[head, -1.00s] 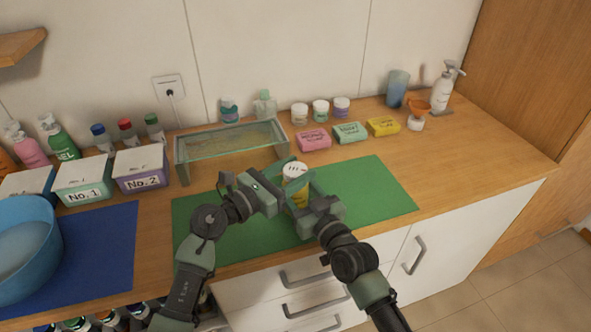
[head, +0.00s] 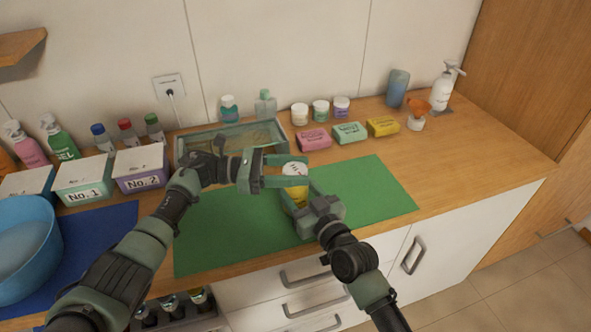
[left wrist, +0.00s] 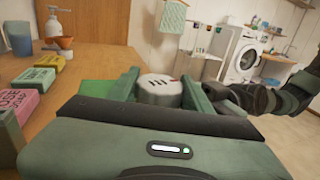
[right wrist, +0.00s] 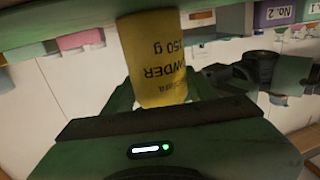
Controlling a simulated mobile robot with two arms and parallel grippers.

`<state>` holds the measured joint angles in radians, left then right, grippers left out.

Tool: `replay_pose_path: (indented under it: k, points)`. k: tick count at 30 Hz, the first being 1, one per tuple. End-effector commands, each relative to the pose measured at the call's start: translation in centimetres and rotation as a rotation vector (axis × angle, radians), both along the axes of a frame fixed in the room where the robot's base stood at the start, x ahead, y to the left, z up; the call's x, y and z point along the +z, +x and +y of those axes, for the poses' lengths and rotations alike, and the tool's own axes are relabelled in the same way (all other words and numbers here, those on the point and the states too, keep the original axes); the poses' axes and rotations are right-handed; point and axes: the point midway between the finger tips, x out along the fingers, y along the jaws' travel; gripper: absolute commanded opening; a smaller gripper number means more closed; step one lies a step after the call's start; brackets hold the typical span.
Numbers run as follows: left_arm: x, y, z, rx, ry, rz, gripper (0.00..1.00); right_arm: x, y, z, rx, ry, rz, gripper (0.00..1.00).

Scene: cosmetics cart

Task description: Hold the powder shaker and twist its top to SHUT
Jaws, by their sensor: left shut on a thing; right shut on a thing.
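The powder shaker stands upright over the green mat (head: 215,240). It has a yellow body (head: 299,187) and a white top (head: 294,169) with dark marks. My left gripper (head: 300,171) comes in level from the left and is shut on the white top. In the left wrist view the white top (left wrist: 160,90) sits between the fingers, its dark slots or marks facing up. My right gripper (head: 299,198) is shut on the yellow body from the front. In the right wrist view the yellow body (right wrist: 155,60) shows upside-down lettering, "POWDER". I cannot read the top's setting.
A glass-sided tray (head: 190,145) stands behind my left arm. Soap packs (head: 314,139) and small jars (head: 299,114) line the back. Boxes (head: 141,168) and a blue basin (head: 25,250) are at the left. The mat's right side is clear.

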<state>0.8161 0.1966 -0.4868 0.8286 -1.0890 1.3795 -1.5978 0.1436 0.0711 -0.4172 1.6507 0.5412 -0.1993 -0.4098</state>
Motion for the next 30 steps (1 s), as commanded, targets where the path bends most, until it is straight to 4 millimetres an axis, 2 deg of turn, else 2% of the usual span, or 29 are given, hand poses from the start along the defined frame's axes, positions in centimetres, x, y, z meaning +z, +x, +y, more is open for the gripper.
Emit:
replay_pose_path:
  k: [10, 26, 27, 29, 30]
  points:
    - [-0.26, 0.05, -0.03, -0.103, 0.005, 0.002, 0.09, 0.07, -0.14, 0.30, 0.005, 0.000, -0.001, 0.14]
    - [-0.23, -0.06, 0.07, -0.121, 0.004, 0.004, 0.09, 0.08, -0.14, 0.29, 0.005, 0.003, -0.001, 0.14]
    - [-0.24, -0.06, 0.07, -0.121, 0.004, 0.004, 0.52, 0.08, -0.14, 0.29, 0.005, 0.003, -0.001, 0.14]
    - [-0.22, -0.07, 0.07, -0.122, 0.004, 0.003, 0.69, 0.08, -0.13, 0.28, 0.005, 0.003, -0.001, 0.14]
    - [-0.20, -0.07, 0.07, -0.122, 0.003, 0.003, 0.72, 0.08, -0.12, 0.25, 0.004, 0.002, -0.001, 0.14]
